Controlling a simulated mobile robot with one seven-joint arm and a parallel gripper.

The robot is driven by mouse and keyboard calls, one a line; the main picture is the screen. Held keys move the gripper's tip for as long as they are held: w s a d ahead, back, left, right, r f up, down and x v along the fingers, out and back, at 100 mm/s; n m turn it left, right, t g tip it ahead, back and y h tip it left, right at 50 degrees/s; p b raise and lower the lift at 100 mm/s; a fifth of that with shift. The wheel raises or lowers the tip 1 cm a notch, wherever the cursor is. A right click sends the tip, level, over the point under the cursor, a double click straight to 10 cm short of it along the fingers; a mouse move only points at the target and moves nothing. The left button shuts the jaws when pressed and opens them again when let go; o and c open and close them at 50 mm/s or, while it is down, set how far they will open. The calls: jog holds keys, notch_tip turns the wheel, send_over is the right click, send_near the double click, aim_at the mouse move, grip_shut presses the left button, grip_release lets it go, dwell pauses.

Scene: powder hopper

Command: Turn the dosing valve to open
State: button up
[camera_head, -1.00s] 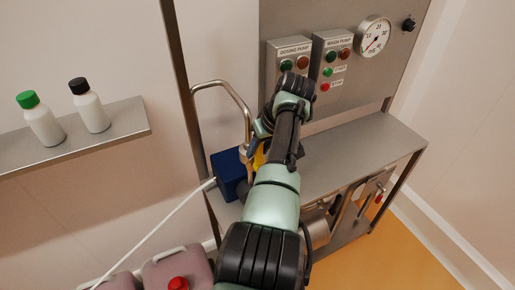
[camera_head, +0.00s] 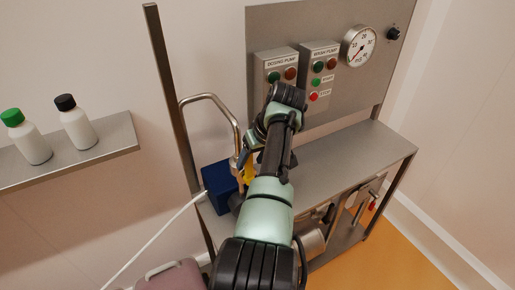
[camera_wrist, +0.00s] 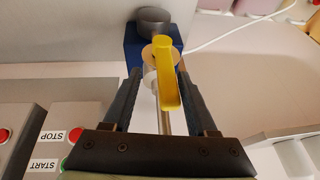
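The dosing valve has a long yellow lever (camera_wrist: 169,78) and sits by a dark blue block (camera_wrist: 133,47) with a grey cylindrical top. In the wrist view my gripper (camera_wrist: 158,72) is open, with one finger on each side of the lever. The lever appears between the fingers; I cannot tell whether either finger touches it. In the head view the yellow lever (camera_head: 249,172) shows only as a small patch beside my arm, next to the blue block (camera_head: 219,187). My arm hides most of the lever and the gripper's fingers there.
A bent metal pipe (camera_head: 217,101) rises beside the valve. A steel panel (camera_head: 310,20) carries pump button boxes and a gauge (camera_head: 358,47) above a steel shelf (camera_head: 350,150). A white hose (camera_head: 150,244) leads off left. A wall shelf (camera_head: 100,145) holds two bottles.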

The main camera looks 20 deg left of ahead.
jog(key=b+v, duration=0.3)
jog(key=v, duration=0.9)
jog(key=shift+d+r, duration=0.2)
jog(key=shift+r, duration=0.15)
jog(key=w+d+r+m+t, duration=0.3)
jog(key=w+d+r+t, duration=0.25)
jog(key=r+t, duration=0.2)
jog(key=s+d+r+m+t+h, duration=0.1)
jog(key=d+r+m+t, duration=0.15)
jog(key=r+t, duration=0.2)
jog(key=s+d+r+m+t, duration=0.1)
jog(key=d+r+t, duration=0.2)
jog(key=r, duration=0.3)
jog(key=s+d+r+m+t+h, duration=0.1)
jog(key=s+d+r+t, duration=0.3)
jog(key=s+r, duration=0.4)
jog(key=s+d+r+m+t+h, duration=0.2)
jog(key=s+r+t, duration=0.4)
jog(key=s, duration=0.9)
notch_tip(320, 180, up, 3)
jog(key=shift+d+r+m+t, duration=0.15)
jog(key=shift+d+m+t, duration=0.35)
jog(key=shift+d, duration=0.5)
